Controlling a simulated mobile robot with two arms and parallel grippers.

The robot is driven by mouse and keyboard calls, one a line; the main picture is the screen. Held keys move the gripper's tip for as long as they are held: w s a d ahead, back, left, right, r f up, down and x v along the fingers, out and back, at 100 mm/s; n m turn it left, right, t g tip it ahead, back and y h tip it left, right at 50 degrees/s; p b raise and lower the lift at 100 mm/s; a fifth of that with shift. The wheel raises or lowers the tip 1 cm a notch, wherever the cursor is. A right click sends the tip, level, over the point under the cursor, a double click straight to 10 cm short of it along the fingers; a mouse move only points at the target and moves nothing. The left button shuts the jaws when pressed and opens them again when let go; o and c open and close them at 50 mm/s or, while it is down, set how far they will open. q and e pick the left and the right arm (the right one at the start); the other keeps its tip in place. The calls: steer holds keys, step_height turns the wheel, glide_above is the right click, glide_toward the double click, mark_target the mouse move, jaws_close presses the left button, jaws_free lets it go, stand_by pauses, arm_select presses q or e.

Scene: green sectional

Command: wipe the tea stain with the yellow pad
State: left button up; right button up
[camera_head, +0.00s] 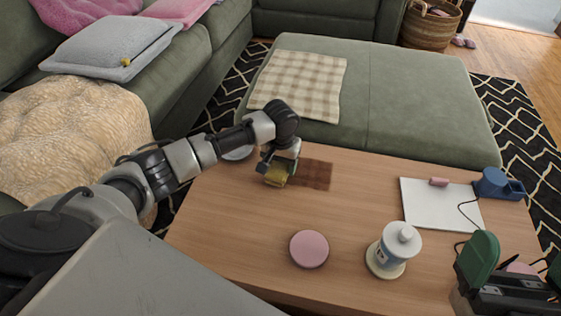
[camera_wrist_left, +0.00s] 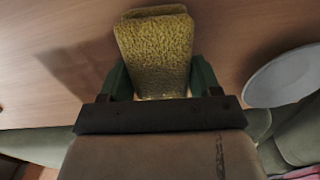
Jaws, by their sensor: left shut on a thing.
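The yellow pad (camera_head: 277,176) is a small, rough-textured block in my left gripper (camera_head: 280,165), low over the wooden table (camera_head: 225,215). My left gripper is shut on it, and it also shows between the green fingers in the left wrist view (camera_wrist_left: 155,50). The tea stain (camera_head: 315,174) is a dark brown patch just right of the pad in the head view; its left end is partly hidden by the gripper. I cannot tell whether the pad touches the wood. My right gripper (camera_head: 515,270) is at the bottom right, its green fingers apart.
A grey plate (camera_head: 238,152) lies behind the left forearm. A pink disc (camera_head: 309,249), a white bottle (camera_head: 400,247), a white board (camera_head: 440,204) and a blue holder (camera_head: 497,184) with a cord occupy the front and right. The green ottoman (camera_head: 420,110) borders the table's far edge.

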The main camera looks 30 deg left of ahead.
arm_select(q)
steer(key=shift+f, duration=0.25)
steer(key=shift+d, duration=0.1)
